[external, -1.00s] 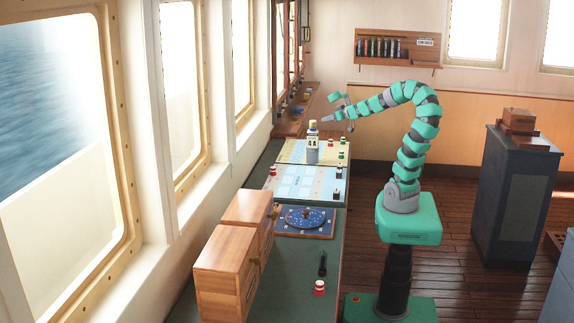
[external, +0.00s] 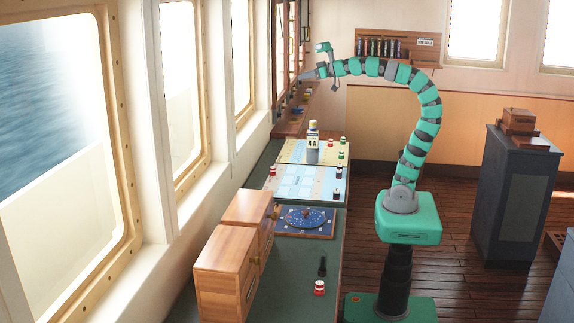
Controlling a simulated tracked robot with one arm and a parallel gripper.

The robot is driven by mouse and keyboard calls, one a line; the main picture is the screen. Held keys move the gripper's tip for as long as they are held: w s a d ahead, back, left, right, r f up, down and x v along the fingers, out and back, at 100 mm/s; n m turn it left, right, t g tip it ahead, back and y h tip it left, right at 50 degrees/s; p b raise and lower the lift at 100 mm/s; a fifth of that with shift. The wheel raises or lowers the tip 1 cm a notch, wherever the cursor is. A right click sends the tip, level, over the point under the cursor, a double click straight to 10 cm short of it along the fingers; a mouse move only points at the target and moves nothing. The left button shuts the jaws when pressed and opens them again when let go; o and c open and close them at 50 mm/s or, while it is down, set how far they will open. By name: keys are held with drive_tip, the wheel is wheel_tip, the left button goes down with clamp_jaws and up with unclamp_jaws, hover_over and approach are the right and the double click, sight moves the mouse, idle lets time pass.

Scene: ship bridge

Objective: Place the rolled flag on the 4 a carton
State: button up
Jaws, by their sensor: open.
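A small grey block marked "4 A" (external: 312,142), which looks like the 4 a carton, stands upright on the yellowish chart on the counter. A small blue, white and yellow roll (external: 312,125), which looks like the rolled flag, stands on top of it. My gripper (external: 310,74) is open and appears empty. It is well above the carton and apart from the roll, in front of the far windows.
Several small coloured pieces, such as a green one (external: 342,154), stand on the charts. Wooden boxes (external: 233,255) and a red-and-white piece (external: 319,288) are on the near counter. A wall rack (external: 398,48) holds several dark rolls. Windows line the left.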

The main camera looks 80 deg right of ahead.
drive_tip(key=s+a+r+n+y, duration=0.1)
drive_tip(key=a+r+y, duration=0.1)
drive_tip(key=a+r, duration=0.3)
drive_tip(key=a, duration=0.3)
drive_tip(key=shift+s+a+r+n+t, duration=0.2)
drive_tip(key=shift+s+a+n+t, duration=0.05)
drive_tip(key=shift+s+n+t, duration=0.1)
